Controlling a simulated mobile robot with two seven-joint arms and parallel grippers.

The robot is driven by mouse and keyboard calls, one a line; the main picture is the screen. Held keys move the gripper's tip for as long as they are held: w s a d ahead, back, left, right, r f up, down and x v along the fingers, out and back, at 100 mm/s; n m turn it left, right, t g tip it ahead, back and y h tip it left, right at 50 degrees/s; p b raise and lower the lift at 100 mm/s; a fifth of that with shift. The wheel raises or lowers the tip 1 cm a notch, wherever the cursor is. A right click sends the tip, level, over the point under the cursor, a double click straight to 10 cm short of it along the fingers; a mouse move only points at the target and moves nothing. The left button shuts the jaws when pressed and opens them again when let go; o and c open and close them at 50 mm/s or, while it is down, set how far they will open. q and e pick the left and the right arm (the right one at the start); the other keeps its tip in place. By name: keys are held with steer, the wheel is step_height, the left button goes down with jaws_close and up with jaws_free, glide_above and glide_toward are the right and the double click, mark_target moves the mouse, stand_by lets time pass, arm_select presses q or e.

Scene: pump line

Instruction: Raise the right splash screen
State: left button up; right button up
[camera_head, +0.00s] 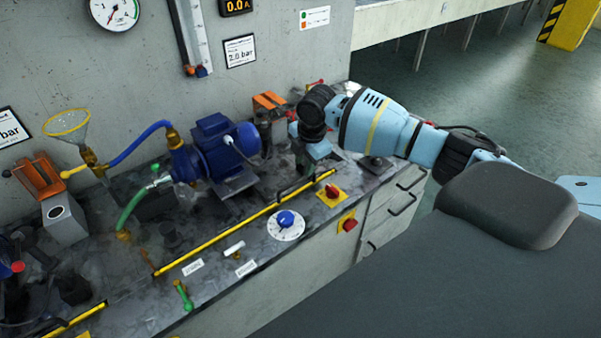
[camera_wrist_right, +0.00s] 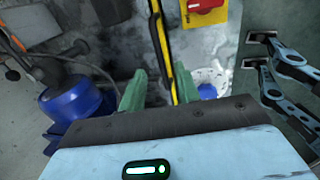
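The right splash screen shows mainly as a long yellow bar (camera_head: 220,235) lying low along the front of the bench, with a black handle (camera_head: 296,184) near its right end. I cannot make out a clear panel. In the right wrist view the yellow bar (camera_wrist_right: 159,45) and its black handle (camera_wrist_right: 166,48) run down towards the space between the fingertips. My right gripper (camera_wrist_right: 160,88) is open, with two green fingers apart and nothing visibly held. In the head view my right gripper (camera_head: 308,160) hangs above the bench behind the handle. My left gripper is not in view.
A blue pump motor (camera_head: 222,150) stands left of my right gripper. A blue dial (camera_head: 286,219) and a red switch (camera_head: 332,190) sit near the bench's front edge. Another yellow bar (camera_head: 75,320) lies at lower left. Drawers (camera_head: 385,215) with handles are below right.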

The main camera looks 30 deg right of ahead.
mark_target(301, 178)
steer(key=f, duration=0.2)
steer(key=w+f, duration=0.1)
steer(key=f, duration=0.2)
steer(key=shift+w+f, duration=0.1)
steer(key=shift+f, duration=0.15)
steer(key=shift+c, duration=0.2)
jaws_close()
